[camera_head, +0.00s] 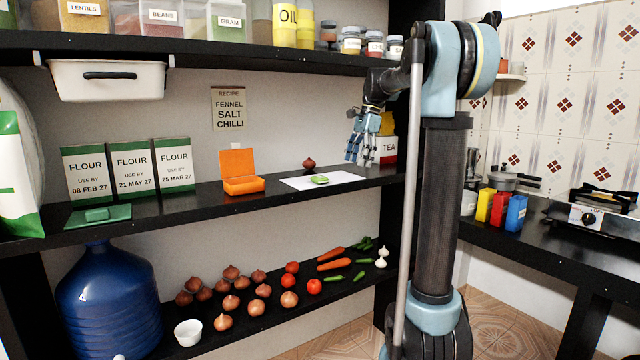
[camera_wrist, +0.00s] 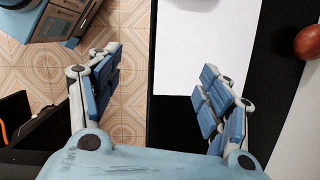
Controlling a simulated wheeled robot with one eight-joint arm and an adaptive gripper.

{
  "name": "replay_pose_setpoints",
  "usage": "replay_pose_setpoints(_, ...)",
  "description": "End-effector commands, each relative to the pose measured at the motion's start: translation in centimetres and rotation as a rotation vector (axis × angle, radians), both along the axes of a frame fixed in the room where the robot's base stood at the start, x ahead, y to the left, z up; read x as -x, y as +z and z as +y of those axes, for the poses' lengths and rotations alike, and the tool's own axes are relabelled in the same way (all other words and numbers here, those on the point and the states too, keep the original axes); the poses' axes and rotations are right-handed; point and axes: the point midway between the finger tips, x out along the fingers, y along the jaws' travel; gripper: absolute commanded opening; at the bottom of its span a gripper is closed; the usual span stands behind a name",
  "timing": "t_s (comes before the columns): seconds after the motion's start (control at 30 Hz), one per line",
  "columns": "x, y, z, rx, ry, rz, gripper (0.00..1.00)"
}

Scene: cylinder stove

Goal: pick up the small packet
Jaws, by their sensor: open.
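A small green packet (camera_head: 320,180) lies flat on a white sheet (camera_head: 345,178) on the middle shelf. My gripper (camera_head: 360,156) is open and empty, above the right end of the sheet and to the right of the packet. In the wrist view my gripper (camera_wrist: 160,95) shows its two fingers wide apart, with the white sheet (camera_wrist: 198,45) and the black shelf edge beneath. The packet does not show in the wrist view.
An onion (camera_head: 309,164) sits behind the packet; it also shows in the wrist view (camera_wrist: 309,42). An open orange box (camera_head: 242,184) stands to the left. A tea box (camera_head: 388,150) is close behind my gripper. The upper shelf (camera_head: 260,58) hangs overhead.

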Motion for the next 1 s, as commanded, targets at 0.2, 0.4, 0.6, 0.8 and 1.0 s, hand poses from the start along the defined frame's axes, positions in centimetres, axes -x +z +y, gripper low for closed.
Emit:
replay_pose_setpoints(0.2,-1.0,0.3,1.0,-0.004,-0.031,0.018,0.72)
replay_pose_setpoints(0.4,0.3,0.4,4.0,-0.004,-0.029,0.018,0.72)
replay_pose_setpoints(0.6,1.7,0.4,7.2,-0.004,-0.028,0.018,0.72)
replay_pose_setpoints(0.8,2.7,0.4,9.7,-0.004,-0.029,0.018,0.72)
replay_pose_setpoints(1.0,3.1,0.4,10.5,-0.004,-0.031,0.017,0.72)
